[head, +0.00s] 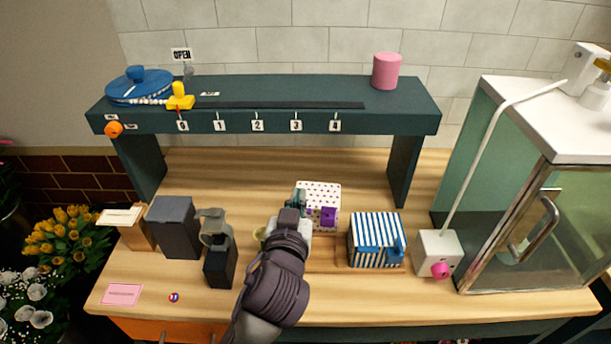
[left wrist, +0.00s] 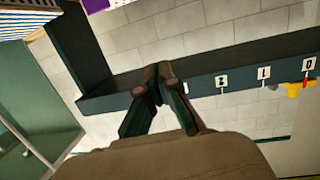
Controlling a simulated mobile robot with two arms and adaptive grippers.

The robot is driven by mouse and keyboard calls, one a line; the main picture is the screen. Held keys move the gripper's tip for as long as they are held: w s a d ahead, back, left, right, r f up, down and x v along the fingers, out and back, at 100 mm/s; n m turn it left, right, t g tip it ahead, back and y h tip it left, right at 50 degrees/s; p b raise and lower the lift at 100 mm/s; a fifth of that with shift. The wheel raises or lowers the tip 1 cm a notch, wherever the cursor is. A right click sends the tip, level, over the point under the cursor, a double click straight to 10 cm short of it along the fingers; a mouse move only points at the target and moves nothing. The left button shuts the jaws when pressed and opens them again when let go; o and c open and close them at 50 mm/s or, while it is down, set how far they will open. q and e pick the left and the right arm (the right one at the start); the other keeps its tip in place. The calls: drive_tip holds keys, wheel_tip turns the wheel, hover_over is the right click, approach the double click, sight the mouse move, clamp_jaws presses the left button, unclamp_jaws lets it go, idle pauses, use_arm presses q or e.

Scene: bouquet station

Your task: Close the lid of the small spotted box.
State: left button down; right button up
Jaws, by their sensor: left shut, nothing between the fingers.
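The small spotted box (head: 328,196), white with purple dots and a purple patch on its front, stands on the wooden counter below the shelf. Its lower left part is hidden behind my left gripper. My left gripper (head: 298,200) is at the left side of the box in the head view, its fingers shut and empty; I cannot tell whether it touches the box. In the left wrist view the shut fingers (left wrist: 158,88) show in front of the shelf and wall, with a purple and white corner (left wrist: 97,5) at the top edge. The lid's exact position is unclear. My right gripper is not seen.
A blue-and-white striped box (head: 376,240) stands right of the spotted box, by a white block with a pink knob (head: 437,254). A glass cabinet (head: 545,225) fills the right. Dark blocks (head: 175,227) stand left. The dark shelf (head: 270,121) spans overhead.

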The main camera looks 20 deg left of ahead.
use_arm(q)
drive_tip(key=w+f+p, duration=0.1)
drive_tip(key=w, duration=0.1)
drive_tip(key=w+a+f+p, duration=0.1)
drive_tip(key=w, duration=0.2)
drive_tip(key=w+f+p, duration=0.1)
drive_tip(key=w, duration=0.2)
drive_tip(key=shift+a+f+p, duration=0.2)
drive_tip(key=shift+f+p, duration=0.05)
drive_tip(key=shift+p, duration=0.15)
drive_tip(key=shift+s+f, duration=0.2)
drive_tip(key=shift+s, duration=0.1)
drive_tip(key=shift+s+d+f, duration=0.1)
drive_tip(key=shift+s+f, duration=0.1)
drive_tip(key=shift+f, duration=0.2)
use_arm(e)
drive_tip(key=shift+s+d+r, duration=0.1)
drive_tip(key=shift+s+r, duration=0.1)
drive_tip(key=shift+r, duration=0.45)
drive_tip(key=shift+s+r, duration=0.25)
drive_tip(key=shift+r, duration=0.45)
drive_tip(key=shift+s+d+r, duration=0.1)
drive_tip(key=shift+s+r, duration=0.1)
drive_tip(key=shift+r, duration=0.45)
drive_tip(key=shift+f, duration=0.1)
